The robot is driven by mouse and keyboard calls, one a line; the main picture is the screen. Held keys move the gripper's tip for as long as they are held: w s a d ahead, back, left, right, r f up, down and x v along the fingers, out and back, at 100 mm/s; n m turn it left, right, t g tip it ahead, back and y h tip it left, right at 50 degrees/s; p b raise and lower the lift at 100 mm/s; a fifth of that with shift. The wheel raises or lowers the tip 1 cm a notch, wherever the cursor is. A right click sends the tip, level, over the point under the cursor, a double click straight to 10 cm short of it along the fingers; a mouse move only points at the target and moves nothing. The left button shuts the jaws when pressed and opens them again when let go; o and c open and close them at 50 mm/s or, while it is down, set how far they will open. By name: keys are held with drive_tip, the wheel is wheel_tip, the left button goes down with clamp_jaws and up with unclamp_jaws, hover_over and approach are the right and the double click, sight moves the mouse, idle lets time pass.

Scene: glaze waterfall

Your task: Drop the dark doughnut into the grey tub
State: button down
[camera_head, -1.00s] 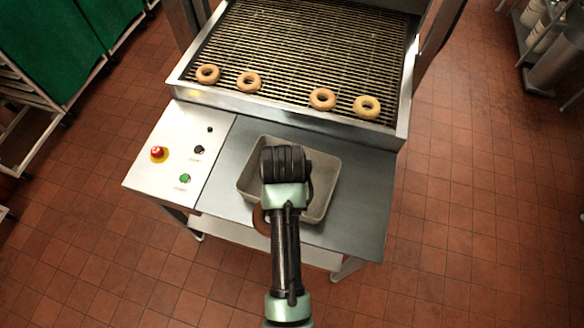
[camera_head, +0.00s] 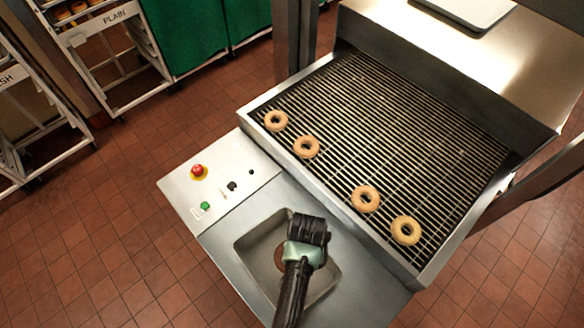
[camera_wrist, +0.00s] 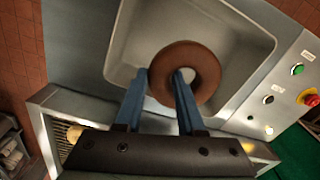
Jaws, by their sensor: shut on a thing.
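The grey tub (camera_head: 256,246) is a shallow rectangular pan set in the steel bench. My gripper (camera_wrist: 162,78) is shut on the dark doughnut (camera_wrist: 207,72) in the wrist view. It pinches one side of the ring, with one blue finger in the hole and the other outside. The doughnut appears over the grey tub (camera_wrist: 128,38) in this view; its height above the floor of the tub is unclear. In the head view, my wrist hides the fingers and most of the doughnut (camera_head: 279,258).
A wire conveyor (camera_head: 385,125) beyond the bench carries several paler doughnuts (camera_head: 365,198). A panel (camera_head: 216,185) with a red stop button (camera_head: 198,171) and a green button lies left of the tub. Labelled racks (camera_head: 105,45) stand at the upper left.

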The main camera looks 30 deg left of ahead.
wheel_tip(320, 180, down, 6)
drive_tip(key=b, duration=0.5)
drive_tip(key=shift+r, duration=0.15)
drive_tip(key=shift+c, duration=2.2)
unclamp_jaws()
drive_tip(key=shift+r, duration=0.1)
wheel_tip(320, 180, up, 13)
drive_tip(key=shift+f+b, duration=0.1)
drive_tip(key=shift+b, duration=0.5)
